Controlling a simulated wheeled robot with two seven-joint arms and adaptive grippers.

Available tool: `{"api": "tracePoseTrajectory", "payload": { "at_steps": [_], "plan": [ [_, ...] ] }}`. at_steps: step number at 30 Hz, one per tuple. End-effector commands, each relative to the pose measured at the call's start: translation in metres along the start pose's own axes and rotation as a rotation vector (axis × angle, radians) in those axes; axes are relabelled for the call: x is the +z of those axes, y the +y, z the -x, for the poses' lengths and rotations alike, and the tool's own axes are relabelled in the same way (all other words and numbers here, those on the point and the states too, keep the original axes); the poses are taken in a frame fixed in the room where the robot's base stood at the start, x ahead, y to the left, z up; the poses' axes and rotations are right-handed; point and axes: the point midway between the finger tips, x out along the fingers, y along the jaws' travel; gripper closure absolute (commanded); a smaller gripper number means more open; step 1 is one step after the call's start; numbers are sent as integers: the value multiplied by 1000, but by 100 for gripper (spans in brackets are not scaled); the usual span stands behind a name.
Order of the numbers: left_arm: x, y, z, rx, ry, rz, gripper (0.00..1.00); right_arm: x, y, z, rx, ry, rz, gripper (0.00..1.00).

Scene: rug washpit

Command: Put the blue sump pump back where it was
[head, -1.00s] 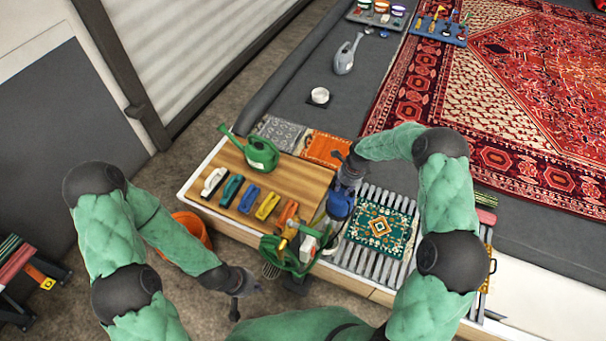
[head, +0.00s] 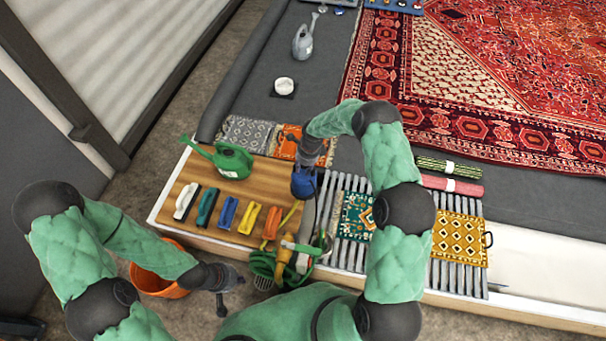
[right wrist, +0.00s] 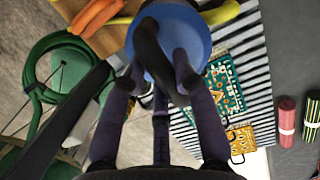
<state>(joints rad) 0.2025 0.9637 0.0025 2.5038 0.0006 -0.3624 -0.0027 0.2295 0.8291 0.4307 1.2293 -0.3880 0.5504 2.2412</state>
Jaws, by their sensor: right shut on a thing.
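The blue sump pump (head: 304,184) is held in my right gripper (head: 308,158), above the bench between the wooden board and the slatted rack. In the right wrist view the pump (right wrist: 196,37) is a round blue top with a dark handle, and the fingers of my right gripper (right wrist: 165,85) close on that handle. The pump hides what lies directly below it, so I cannot tell whether it touches anything. My left gripper (head: 222,290) hangs empty at the lower left, off the bench and right of the orange bucket; its fingers are too small to read.
A green watering can (head: 232,161) and several coloured brushes stand on the wooden board (head: 262,172). A coiled green hose (head: 264,264) sits at the bench front. Small rugs, green (head: 354,217) and yellow (head: 460,238), lie on the slatted rack (head: 350,250). An orange bucket (head: 150,283) stands on the floor.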

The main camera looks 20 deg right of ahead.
Motion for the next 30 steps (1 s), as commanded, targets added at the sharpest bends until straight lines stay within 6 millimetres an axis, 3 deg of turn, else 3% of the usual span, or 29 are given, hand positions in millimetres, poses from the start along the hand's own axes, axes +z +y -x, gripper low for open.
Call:
{"api": "tracePoseTrajectory", "payload": {
  "at_steps": [12, 21, 30],
  "plan": [
    [-1, -10, -30, 0, 1, 0, 100, 48, -39, -37, -7, -4, 1, 100],
    [-2, -18, -49, 0, 1, 0, 100, 64, -56, -75, -7, -3, 0, 100],
    [-3, -20, -57, 0, 1, 0, 100, 73, -64, -88, -8, -4, 0, 100]
  ]
}}
